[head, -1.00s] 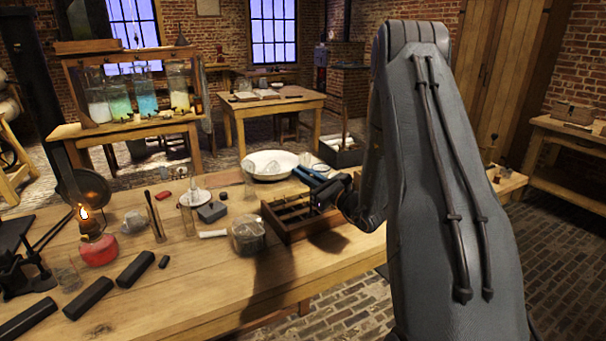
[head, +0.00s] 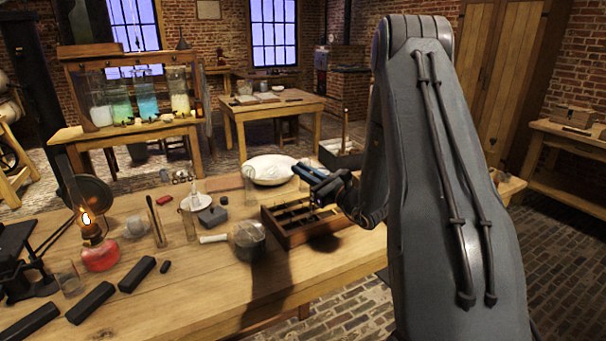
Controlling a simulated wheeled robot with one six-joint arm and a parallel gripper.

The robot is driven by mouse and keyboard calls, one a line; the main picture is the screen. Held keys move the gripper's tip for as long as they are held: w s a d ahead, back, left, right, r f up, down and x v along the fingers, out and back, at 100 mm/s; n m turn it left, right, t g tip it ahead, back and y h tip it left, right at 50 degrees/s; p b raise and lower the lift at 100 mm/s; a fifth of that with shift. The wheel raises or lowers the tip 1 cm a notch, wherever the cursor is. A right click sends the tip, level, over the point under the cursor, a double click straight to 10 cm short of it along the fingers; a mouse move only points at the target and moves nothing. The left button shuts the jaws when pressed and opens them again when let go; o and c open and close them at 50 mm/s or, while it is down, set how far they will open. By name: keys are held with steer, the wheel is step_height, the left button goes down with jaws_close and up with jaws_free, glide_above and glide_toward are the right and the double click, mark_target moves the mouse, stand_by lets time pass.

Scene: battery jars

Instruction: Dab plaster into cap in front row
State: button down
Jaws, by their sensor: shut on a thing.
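The tray is split into compartments and holds small dark items; the caps and the front row cannot be told apart clearly. My wrist hides the tray's right far corner. A small white bowl (head: 188,204) with a stick-like thing upright at it stands left of the tray. Whether it holds plaster cannot be told.
A large white basin (head: 268,170) lies behind the tray. A glass jar (head: 248,238) stands close at the tray's left. A lit oil lamp (head: 99,256), black bars (head: 91,302) and a grey block (head: 212,216) stand further left. The front middle of the bench is clear.

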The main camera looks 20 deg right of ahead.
step_height(320, 180, up, 5)
steer(key=shift+f+p, duration=0.2)
steer(key=shift+p, duration=0.8)
steer(key=shift+d, duration=0.1)
stand_by(0.3)
